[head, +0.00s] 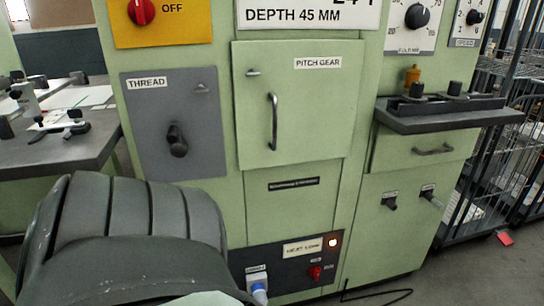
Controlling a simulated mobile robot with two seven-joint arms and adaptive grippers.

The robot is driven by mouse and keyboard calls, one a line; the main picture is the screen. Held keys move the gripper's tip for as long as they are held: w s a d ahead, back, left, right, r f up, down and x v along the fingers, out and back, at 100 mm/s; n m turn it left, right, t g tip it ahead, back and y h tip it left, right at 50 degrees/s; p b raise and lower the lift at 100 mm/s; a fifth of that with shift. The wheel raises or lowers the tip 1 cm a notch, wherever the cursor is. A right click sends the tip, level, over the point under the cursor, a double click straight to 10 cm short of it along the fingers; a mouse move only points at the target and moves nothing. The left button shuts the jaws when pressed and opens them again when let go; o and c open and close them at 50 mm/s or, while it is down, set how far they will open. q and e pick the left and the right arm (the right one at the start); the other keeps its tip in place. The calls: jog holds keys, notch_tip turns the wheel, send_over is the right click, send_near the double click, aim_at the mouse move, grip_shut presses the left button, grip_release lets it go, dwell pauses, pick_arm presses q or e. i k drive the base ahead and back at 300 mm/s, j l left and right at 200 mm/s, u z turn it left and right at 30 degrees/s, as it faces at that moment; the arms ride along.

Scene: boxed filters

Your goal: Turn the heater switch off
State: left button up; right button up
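A dark panel (284,270) sits low on the green machine. A white label (302,248) beside the lamp is too blurred to read surely, so I cannot confirm this is the heater switch. A blue and white plug (258,284) is at the panel's left end. Another red rotary switch (141,11) is on a yellow plate marked OFF at the top left.
A grey shelf (445,115) juts out at the right. A wire cage (490,165) stands beyond it. A black cable (375,295) lies on the floor.

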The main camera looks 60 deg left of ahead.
aim_at(315, 271)
jog(key=u, duration=1.7)
